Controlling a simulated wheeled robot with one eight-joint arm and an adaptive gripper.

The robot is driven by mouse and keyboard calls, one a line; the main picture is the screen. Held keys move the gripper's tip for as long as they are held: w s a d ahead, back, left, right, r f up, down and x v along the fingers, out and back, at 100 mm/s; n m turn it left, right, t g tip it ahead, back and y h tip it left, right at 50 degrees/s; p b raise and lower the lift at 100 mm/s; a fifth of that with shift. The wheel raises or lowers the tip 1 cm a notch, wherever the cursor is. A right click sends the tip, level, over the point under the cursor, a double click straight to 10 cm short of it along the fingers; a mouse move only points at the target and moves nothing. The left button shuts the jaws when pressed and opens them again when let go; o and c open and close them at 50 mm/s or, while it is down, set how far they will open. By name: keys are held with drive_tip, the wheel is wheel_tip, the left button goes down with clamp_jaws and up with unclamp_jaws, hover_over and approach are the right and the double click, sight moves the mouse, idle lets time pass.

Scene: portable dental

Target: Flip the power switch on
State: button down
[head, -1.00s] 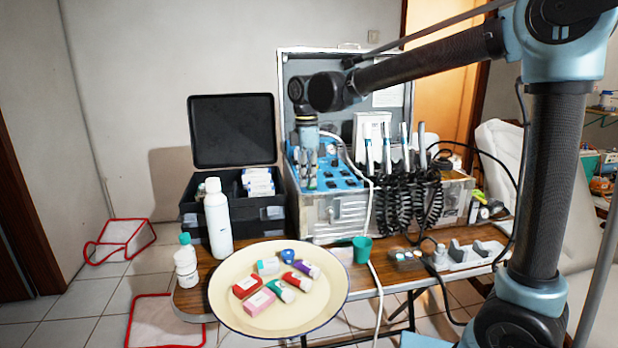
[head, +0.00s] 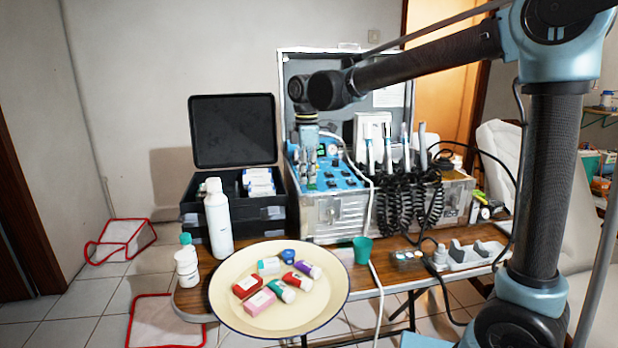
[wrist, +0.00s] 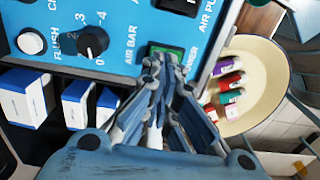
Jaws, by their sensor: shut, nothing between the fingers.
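The blue control panel (head: 340,179) sits in the open metal case of the dental unit. In the wrist view, a green switch in a dark frame (wrist: 165,47) is on the panel (wrist: 130,20), next to a label partly hidden by my fingers that ends in "ER". My gripper (wrist: 160,62) is shut and empty, its fingertips overlapping the near edge of the switch. Whether they touch it, and which way the switch is tilted, I cannot tell. In the head view, my gripper (head: 312,180) points down over the panel's left part.
A black knob (wrist: 93,41) and a white button (wrist: 31,41) are on the panel near the gripper. Handpieces with coiled black hoses stand to the right. A black open box (head: 232,130), a white bottle (head: 218,222) and a cream tray (head: 235,300) are nearby.

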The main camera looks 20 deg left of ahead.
wheel_tip(320, 180, up, 14)
drive_tip(key=s+d, duration=0.1)
drive_tip(key=s, duration=0.1)
drive_tip(key=shift+d, duration=0.15)
idle(0.4)
drive_tip(key=shift+f, duration=0.15)
drive_tip(key=w+d+f+m, duration=0.2)
drive_tip(key=d+f+m, duration=0.15)
drive_tip(key=d, duration=0.65)
drive_tip(key=w+d+f+m+t, duration=0.1)
drive_tip(key=w+d+f+m, duration=0.2)
drive_tip(key=d, duration=0.7)
drive_tip(key=w+d+f+m, duration=0.1)
drive_tip(key=d+f+m, duration=0.3)
drive_tip(key=d, duration=0.6)
drive_tip(key=s+d+f+m, duration=0.6)
drive_tip(key=d+f+m, duration=0.1)
drive_tip(key=d+f, duration=0.3)
drive_tip(key=s+d+f+m+t, duration=0.1)
drive_tip(key=s+d+f+m, duration=0.5)
drive_tip(key=d+f, duration=0.4)
drive_tip(key=shift+d+f+m, duration=0.3)
drive_tip(key=shift+d+m, duration=0.25)
drive_tip(key=shift+d, duration=0.05)
